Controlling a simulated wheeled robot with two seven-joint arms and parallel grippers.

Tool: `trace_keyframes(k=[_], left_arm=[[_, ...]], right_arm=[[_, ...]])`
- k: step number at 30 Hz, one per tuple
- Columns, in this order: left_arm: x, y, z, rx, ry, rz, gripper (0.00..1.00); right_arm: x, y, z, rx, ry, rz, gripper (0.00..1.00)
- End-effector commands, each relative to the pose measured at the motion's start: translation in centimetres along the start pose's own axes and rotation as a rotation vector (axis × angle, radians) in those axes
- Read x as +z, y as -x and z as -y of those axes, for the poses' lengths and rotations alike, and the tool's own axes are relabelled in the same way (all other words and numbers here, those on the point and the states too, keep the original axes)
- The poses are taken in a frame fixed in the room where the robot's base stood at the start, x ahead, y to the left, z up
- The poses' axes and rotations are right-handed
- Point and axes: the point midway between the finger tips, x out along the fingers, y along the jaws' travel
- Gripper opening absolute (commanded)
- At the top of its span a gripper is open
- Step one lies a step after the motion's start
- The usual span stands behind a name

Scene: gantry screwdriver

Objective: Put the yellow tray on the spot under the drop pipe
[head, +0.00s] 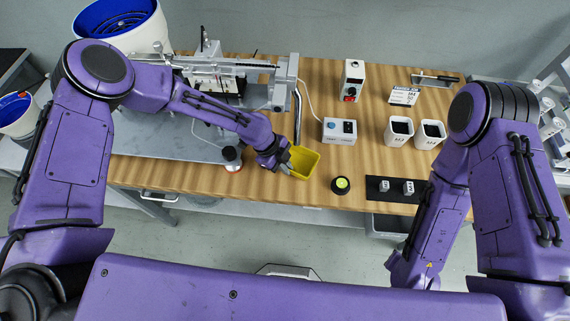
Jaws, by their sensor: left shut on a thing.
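The yellow tray (303,163) is a small open box near the front edge of the wooden table, just below the lower end of the drop pipe (297,118) in the picture. My left gripper (286,168) is shut on the tray's left side. I cannot tell whether the tray rests on the table or hangs slightly above it. The spot under the pipe is not distinguishable; the tray and gripper may cover it. My right arm hangs down at the right, in front of the table, and its gripper's fingers do not show.
The gantry machine (215,75) stands left of the pipe. White cups (399,133) stand further right.

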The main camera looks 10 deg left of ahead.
Motion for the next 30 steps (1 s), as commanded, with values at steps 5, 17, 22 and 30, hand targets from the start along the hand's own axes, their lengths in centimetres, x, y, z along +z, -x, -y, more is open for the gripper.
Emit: trace_keyframes(k=[5,17,22,30], left_arm=[[0.0,-0.1,0.0,0.000,0.000,0.000,0.32],[0.1,1.5,0.1,-0.003,0.000,0.002,0.32],[0.1,5.9,0.1,-0.006,0.001,0.000,0.32],[0.0,11.2,0.0,-0.002,0.001,0.000,0.32]], right_arm=[[0.1,-0.1,0.0,0.000,0.000,0.000,0.43],[0.1,-0.3,0.0,0.000,0.000,0.000,0.43],[0.4,-1.1,0.1,0.000,0.000,0.000,0.43],[0.6,-1.5,0.1,0.000,0.000,0.000,0.43]])
